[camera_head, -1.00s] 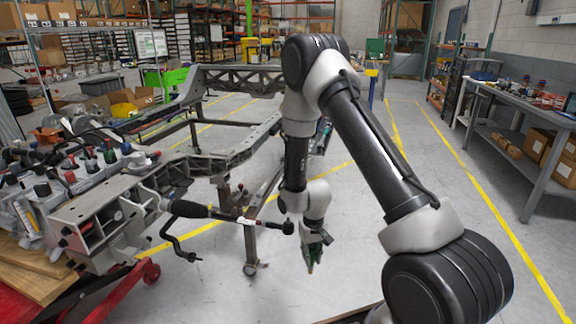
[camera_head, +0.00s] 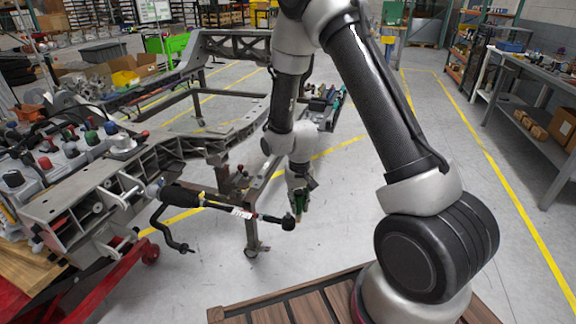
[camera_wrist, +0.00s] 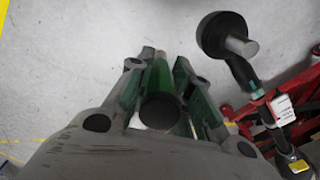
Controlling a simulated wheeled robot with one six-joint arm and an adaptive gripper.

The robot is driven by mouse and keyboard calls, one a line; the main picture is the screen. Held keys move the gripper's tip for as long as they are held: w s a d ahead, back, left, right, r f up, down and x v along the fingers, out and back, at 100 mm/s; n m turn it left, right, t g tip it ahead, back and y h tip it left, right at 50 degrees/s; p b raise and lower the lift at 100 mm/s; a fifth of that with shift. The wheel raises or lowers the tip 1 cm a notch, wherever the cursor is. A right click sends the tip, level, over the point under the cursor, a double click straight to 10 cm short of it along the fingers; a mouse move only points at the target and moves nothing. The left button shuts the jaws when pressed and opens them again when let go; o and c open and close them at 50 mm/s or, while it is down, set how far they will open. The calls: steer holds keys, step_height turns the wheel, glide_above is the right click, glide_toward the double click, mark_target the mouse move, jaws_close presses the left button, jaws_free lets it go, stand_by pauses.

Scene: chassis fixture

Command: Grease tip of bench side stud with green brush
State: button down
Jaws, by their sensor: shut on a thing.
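My gripper (camera_head: 300,204) is shut on a green brush (camera_wrist: 158,78). The brush lies lengthwise between the fingers in the wrist view, its dark round end near the palm and its brownish tip just past the fingertips. A black rod end (camera_head: 288,222) with a short bare metal stud (camera_wrist: 241,46) is at the end of the steering linkage. In the wrist view the stud is right of the brush tip, with a visible gap between them. In the head view the gripper is close beside the rod end, slightly above and right. I cannot tell their depth gap.
The linkage has a black bellows (camera_head: 183,197) and a bent black arm (camera_head: 165,228) beside it. The grey chassis frame (camera_head: 232,142) and a red stand (camera_head: 110,272) are at left. A workbench (camera_head: 520,100) stands at right. Clear floor lies between.

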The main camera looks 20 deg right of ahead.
steer(key=s+a+r+m, duration=0.2)
steer(key=s+a+r, duration=0.1)
steer(key=r, duration=0.6)
steer(key=s+a+r+m, duration=0.1)
steer(key=s+a+r, duration=0.1)
steer(key=r, duration=0.7)
steer(key=shift+s+a+f, duration=0.1)
steer(key=shift+f, duration=2.7)
steer(key=shift+f, duration=0.6)
steer(key=shift+a, duration=0.1)
steer(key=shift+w+a, duration=0.25)
steer(key=shift+d, duration=0.1)
